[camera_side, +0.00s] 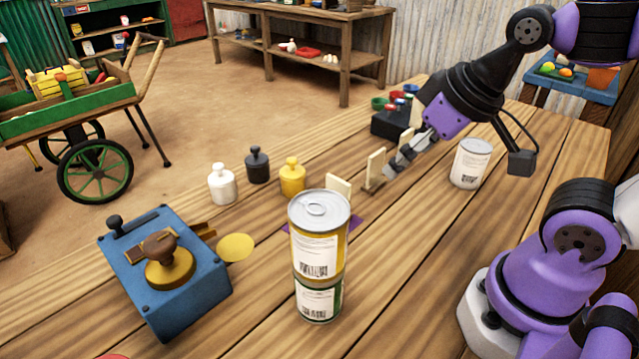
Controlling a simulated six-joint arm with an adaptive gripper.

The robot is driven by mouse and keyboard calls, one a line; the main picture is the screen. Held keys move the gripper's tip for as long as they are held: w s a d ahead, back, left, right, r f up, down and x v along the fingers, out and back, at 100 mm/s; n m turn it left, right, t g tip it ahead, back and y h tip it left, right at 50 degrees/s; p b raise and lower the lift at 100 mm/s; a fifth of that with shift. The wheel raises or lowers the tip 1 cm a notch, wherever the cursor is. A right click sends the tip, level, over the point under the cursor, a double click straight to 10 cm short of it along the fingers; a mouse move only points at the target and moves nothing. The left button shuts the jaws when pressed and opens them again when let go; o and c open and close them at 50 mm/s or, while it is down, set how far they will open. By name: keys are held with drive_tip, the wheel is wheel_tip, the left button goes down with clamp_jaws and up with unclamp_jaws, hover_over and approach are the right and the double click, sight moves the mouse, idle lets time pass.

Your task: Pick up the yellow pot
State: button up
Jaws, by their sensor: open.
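The yellow pot (292,178) is small, with a rounded knob on top. It stands upright on the wooden table, to the right of a black pot (257,166) and a white pot (221,185) of like shape. My gripper (393,172) is open, to the right of the yellow pot and well apart from it, pointing down and left. Its fingertips are close to a cream upright piece in a small wooden holder (374,180); I cannot tell whether they touch. I see nothing held between the fingers.
Two stacked cans (318,250) stand in front of the yellow pot, partly hiding a cream piece (338,187) and a purple patch (352,226). A blue balance box (165,275) is at the left. Another can (470,163) and a black tray (390,122) stand right and behind.

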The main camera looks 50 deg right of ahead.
drive_tip(key=n+g+y, duration=0.2)
drive_tip(key=n, duration=0.2)
approach(296, 171)
drive_tip(key=f, duration=0.1)
drive_tip(key=shift+n, duration=0.3)
drive_tip(key=x, duration=0.5)
drive_tip(key=shift+w+a, duration=0.25)
drive_tip(key=shift+a, duration=0.05)
drive_tip(key=shift+t, duration=0.3)
drive_tip(key=x, duration=0.6)
drive_tip(key=shift+s+d, duration=0.15)
drive_tip(key=shift+d, duration=0.1)
drive_tip(key=c, duration=1.5)
